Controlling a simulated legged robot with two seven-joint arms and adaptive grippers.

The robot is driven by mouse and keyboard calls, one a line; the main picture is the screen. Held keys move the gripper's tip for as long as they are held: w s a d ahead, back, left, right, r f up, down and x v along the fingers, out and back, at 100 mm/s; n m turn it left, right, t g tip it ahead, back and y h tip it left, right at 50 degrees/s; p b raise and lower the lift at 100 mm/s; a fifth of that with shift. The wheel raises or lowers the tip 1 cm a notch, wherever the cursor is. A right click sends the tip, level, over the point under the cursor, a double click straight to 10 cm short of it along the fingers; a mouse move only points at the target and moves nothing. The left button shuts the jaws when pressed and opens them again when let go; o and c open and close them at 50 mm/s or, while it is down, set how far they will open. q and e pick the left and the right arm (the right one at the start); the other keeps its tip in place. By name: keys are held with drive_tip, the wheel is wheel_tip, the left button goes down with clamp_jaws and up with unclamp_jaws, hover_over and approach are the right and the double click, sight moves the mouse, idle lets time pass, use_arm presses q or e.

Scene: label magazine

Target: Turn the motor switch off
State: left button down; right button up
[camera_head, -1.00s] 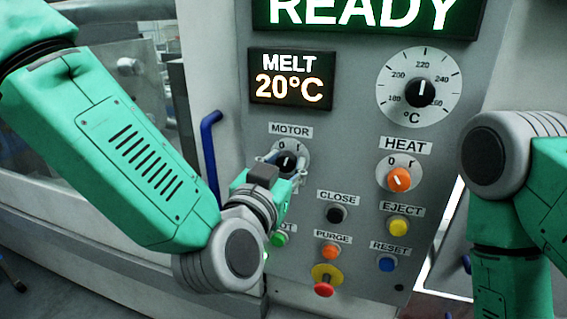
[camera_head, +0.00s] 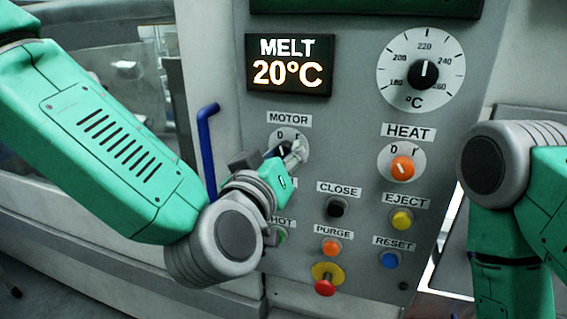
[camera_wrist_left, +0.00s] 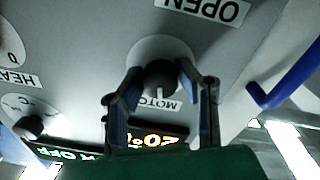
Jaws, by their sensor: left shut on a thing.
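The motor switch shows in the left wrist view as a dark round knob (camera_wrist_left: 160,76) on a pale dial, with a white mark toward its MOTOR label. In the head view its pale dial (camera_head: 288,133), marked 0 and I, is partly covered by my left gripper. My left gripper (camera_head: 289,151) is at the switch; in the left wrist view its two fingers (camera_wrist_left: 161,92) stand on either side of the knob, shut on it. In the head view the knob's pointer is hidden. My right arm shows at the right edge, but its gripper is outside the view.
The HEAT knob (camera_head: 402,168) is to the right. Below are the black CLOSE (camera_head: 337,207), yellow EJECT (camera_head: 401,219), orange PURGE (camera_head: 331,246), blue RESET (camera_head: 389,259) and red mushroom (camera_head: 325,286) buttons. A blue handle (camera_head: 207,150) stands close left of the switch.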

use_arm(q)
drive_tip(key=n+b, duration=0.2)
drive_tip(key=n, duration=0.2)
drive_tip(key=shift+f+n, duration=0.15)
drive_tip(key=shift+n, duration=0.15)
drive_tip(key=shift+w+n+b, duration=0.15)
drive_tip(key=shift+n+b, duration=0.9)
drive_tip(key=shift+n, duration=0.55)
drive_tip(key=c, duration=1.2)
unclamp_jaws()
drive_tip(key=shift+a, duration=0.1)
